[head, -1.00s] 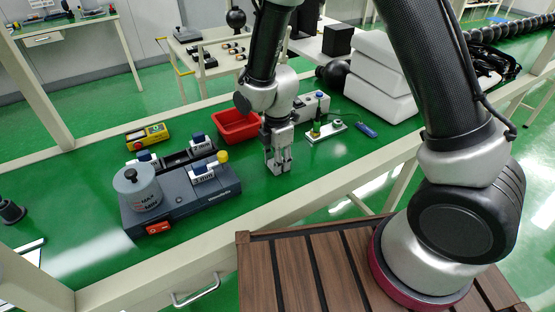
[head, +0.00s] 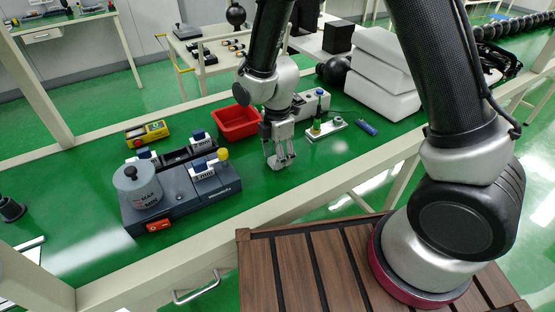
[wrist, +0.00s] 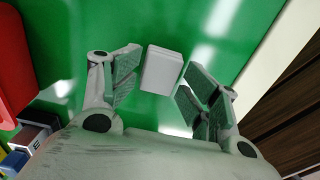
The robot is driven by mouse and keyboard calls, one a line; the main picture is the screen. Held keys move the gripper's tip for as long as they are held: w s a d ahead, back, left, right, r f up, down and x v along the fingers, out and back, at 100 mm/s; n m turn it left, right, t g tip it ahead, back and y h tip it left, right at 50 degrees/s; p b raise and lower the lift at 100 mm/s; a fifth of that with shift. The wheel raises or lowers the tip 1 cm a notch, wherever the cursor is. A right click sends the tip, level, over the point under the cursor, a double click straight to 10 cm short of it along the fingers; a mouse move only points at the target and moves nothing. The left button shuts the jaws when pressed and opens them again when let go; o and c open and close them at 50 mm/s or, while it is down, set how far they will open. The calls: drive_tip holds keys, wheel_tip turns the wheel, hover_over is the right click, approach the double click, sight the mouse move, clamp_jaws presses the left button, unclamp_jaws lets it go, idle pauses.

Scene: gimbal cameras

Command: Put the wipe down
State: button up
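A small white block, which I take to be the wipe (wrist: 162,69), lies on the green tabletop between my fingertips in the wrist view. Narrow gaps show between it and the fingers on both sides. My gripper (head: 280,161) points down, low over the green table, and its fingers are spread. The gripper also shows in the wrist view (wrist: 165,58), open around the wipe. In the head view the fingers largely hide the wipe.
A red bin (head: 237,122) stands behind my gripper. A grey device with a round pot (head: 138,187) is to the left. A small white stand (head: 326,130) and a blue item (head: 366,127) are to the right. The table's pale front rail (head: 265,213) runs close in front.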

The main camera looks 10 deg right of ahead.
wheel_tip(320, 180, up, 11)
drive_tip(key=s+d+r+m+t, duration=0.2)
drive_tip(key=s+d+r+m, duration=0.1)
drive_tip(key=d+r+m, duration=0.9)
drive_tip(key=s+d+r+m+t, duration=0.1)
drive_tip(key=s+d+r+m, duration=0.2)
drive_tip(key=s+d+m, duration=0.2)
drive_tip(key=s+d+r+m+t, duration=0.1)
drive_tip(key=s+d+r+m, duration=0.3)
drive_tip(key=s+d, duration=0.4)
drive_tip(key=d+m, duration=0.1)
drive_tip(key=d, duration=0.1)
drive_tip(key=shift+s+d+m, duration=0.3)
drive_tip(key=shift+s, duration=0.1)
